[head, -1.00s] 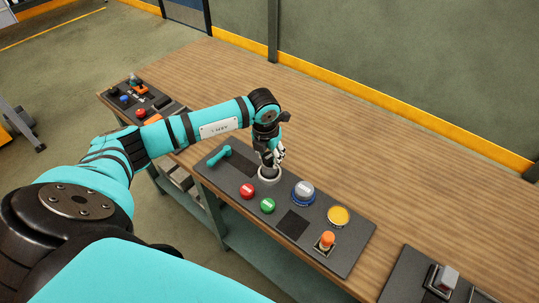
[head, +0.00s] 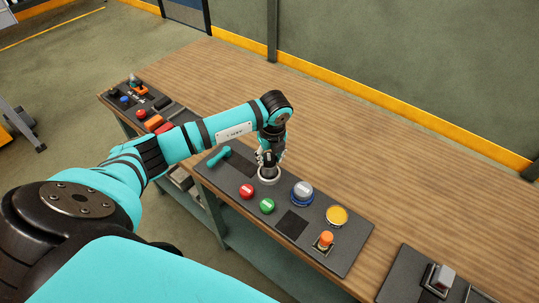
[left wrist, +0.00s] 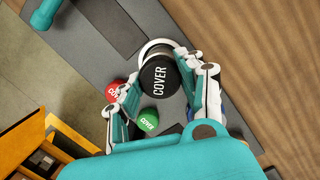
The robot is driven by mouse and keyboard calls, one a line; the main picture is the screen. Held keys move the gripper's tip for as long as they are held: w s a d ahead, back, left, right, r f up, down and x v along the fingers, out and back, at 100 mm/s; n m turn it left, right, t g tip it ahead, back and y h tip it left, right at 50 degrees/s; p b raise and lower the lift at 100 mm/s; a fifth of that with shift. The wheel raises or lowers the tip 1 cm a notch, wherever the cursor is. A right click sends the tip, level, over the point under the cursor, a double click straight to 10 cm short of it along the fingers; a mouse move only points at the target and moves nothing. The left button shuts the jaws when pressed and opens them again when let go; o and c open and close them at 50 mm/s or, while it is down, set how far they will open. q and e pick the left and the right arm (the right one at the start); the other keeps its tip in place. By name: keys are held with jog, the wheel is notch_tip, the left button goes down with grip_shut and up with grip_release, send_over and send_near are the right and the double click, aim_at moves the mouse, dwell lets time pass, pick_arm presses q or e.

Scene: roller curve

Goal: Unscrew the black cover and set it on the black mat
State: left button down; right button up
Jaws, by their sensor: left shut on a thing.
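The black cover (left wrist: 160,75) is round and dark, with the word COVER in white on its top. It stands at a pale ring (left wrist: 150,47) on the grey panel. My left gripper (left wrist: 165,88) is shut on the cover, with one finger on each side of it. In the head view the left gripper (head: 268,163) points down over the ring (head: 269,175) and hides most of the cover. Whether the cover is still threaded in cannot be told. The black mat (head: 291,223) is a bare dark square towards the panel's front. My right gripper is not in view.
The panel (head: 340,262) also bears a teal lever (head: 219,157), a red button (head: 247,190), a green button (head: 267,205), a blue-ringed grey knob (head: 302,191), a yellow button (head: 338,215) and an orange switch (head: 325,240). The wooden table (head: 400,160) behind is clear.

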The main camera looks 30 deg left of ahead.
pick_arm(q)
jog(key=n, duration=0.3)
jog(key=shift+a+f, duration=0.1)
jog(key=shift+a, duration=0.15)
jog(key=c, duration=1.1)
grip_release()
jog(key=shift+s, duration=0.1)
jog(key=shift+c, duration=0.2)
jog(key=o, duration=0.4)
jog(key=shift+a+f, duration=0.1)
jog(key=shift+a, duration=0.05)
jog(key=shift+d, duration=0.25)
jog(key=shift+c, duration=0.5)
jog(key=shift+m, duration=0.5)
jog(key=m+b, duration=0.2)
jog(key=m, duration=0.1)
jog(key=shift+a+f, duration=0.1)
jog(key=shift+f, duration=0.05)
jog(key=m+b, duration=0.1)
jog(key=m, duration=0.1)
jog(key=shift+m+t, duration=0.3)
jog(key=shift+m, duration=0.1)
jog(key=shift+r, duration=0.25)
